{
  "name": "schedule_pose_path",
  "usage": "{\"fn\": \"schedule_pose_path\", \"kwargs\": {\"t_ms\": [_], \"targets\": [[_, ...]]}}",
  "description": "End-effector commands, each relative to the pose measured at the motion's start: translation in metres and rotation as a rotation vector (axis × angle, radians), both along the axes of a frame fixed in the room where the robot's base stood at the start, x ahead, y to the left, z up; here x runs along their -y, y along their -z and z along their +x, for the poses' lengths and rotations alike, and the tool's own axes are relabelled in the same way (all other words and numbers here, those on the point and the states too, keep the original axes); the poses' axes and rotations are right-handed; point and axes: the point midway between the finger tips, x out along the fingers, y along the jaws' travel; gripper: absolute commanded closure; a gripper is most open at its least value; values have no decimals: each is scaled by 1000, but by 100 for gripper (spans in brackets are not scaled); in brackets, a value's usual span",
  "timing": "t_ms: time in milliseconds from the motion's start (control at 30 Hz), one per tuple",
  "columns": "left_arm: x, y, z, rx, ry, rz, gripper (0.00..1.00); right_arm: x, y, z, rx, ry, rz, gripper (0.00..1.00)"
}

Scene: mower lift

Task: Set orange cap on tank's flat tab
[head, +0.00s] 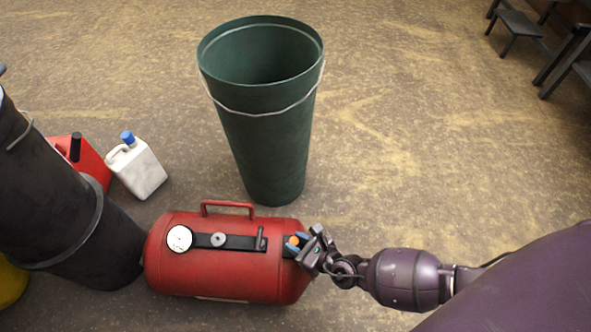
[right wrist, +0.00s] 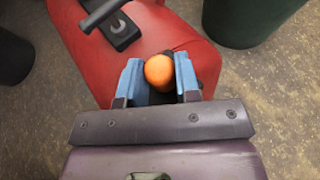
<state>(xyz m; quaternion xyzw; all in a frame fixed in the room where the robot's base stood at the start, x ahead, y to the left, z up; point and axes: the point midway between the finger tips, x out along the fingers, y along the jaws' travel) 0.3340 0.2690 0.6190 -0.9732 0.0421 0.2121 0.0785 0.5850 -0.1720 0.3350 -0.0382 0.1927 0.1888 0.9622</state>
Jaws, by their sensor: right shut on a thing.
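The red tank (head: 215,275) lies on its side on the floor, with a black strip along its top that carries a white gauge and a valve. My right gripper (head: 296,243) is at the tank's right end, its blue fingers shut on the orange cap (head: 293,240). In the right wrist view the orange cap (right wrist: 159,71) sits between the blue fingertips, over the end of the red tank (right wrist: 95,52). The fingers and cap hide the flat tab, so I cannot tell whether the cap touches it. My left gripper is not in view.
A tall green bin (head: 265,130) stands right behind the tank. A dark bin (head: 45,200) is at the left, near a red can (head: 88,160) and a white jug with a blue cap (head: 138,170). Dark steps (head: 515,25) stand at the far right.

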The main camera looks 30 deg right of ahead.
Motion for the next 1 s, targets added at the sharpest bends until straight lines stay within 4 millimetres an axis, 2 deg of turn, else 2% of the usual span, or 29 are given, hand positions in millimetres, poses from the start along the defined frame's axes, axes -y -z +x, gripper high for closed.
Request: {"fn": "schedule_pose_path", "kwargs": {"t_ms": [467, 500, 633, 1000], "targets": [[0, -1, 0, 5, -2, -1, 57, 0, 4, 1, 3, -2, -3, 92], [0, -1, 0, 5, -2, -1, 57, -1, 4, 1, 3, -1, -2, 65], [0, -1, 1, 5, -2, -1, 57, 0, 4, 0, 3, -1, -1, 45], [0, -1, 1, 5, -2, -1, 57, 0, 1, 0, 3, 1, 2, 44]]}}
